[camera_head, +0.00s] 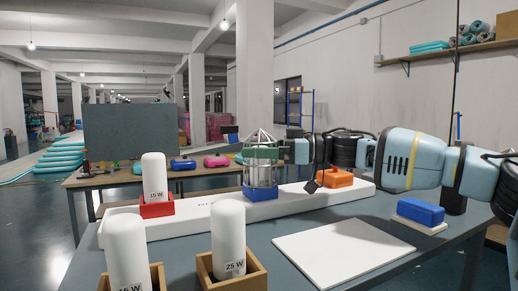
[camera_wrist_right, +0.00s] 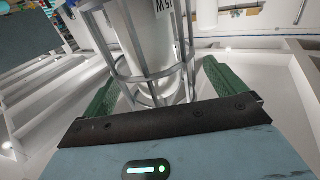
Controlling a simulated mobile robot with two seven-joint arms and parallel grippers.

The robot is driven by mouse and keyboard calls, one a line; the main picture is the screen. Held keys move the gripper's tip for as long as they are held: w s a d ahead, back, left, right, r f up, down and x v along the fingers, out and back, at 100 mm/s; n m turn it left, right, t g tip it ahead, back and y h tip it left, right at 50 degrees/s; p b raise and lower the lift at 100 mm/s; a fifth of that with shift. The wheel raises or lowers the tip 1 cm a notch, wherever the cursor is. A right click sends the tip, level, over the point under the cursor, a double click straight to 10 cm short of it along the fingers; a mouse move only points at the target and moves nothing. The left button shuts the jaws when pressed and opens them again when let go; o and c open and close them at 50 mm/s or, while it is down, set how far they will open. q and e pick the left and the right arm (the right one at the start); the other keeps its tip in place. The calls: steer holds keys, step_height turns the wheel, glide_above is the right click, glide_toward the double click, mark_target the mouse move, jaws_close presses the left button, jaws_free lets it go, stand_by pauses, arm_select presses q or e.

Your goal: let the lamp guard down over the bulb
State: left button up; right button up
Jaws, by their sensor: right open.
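The lamp guard (camera_head: 262,134), a wire cage with a pointed top, stands upright around a white bulb at the blue socket (camera_head: 257,193). In the right wrist view the guard's bars (camera_wrist_right: 122,68) surround the bulb (camera_wrist_right: 150,42), whose label is only partly in view. My right gripper (camera_head: 263,153) is open, its green fingers on either side of the cage; they also show in the wrist view (camera_wrist_right: 160,90). Whether the fingers touch the bars, and whether the guard's lower ring rests on the socket, I cannot tell. My left gripper is not in view.
The white base bar (camera_head: 215,216) also carries a red socket (camera_head: 156,207) with a 15 W bulb (camera_head: 154,180) and an orange socket (camera_head: 336,178). Two wooden boxes (camera_head: 232,273) hold bulbs at the front. A white board (camera_head: 345,250) and a blue block (camera_head: 420,211) lie right.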

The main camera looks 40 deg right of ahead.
steer(key=shift+s+d+r, duration=0.1)
steer(key=shift+s+d, duration=0.1)
steer(key=shift+s, duration=0.05)
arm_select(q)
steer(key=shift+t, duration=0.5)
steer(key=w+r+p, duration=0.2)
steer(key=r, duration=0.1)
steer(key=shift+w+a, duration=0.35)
arm_select(e)
steer(key=v, duration=0.7)
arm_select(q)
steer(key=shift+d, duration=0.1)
arm_select(e)
steer(key=shift+d, duration=0.1)
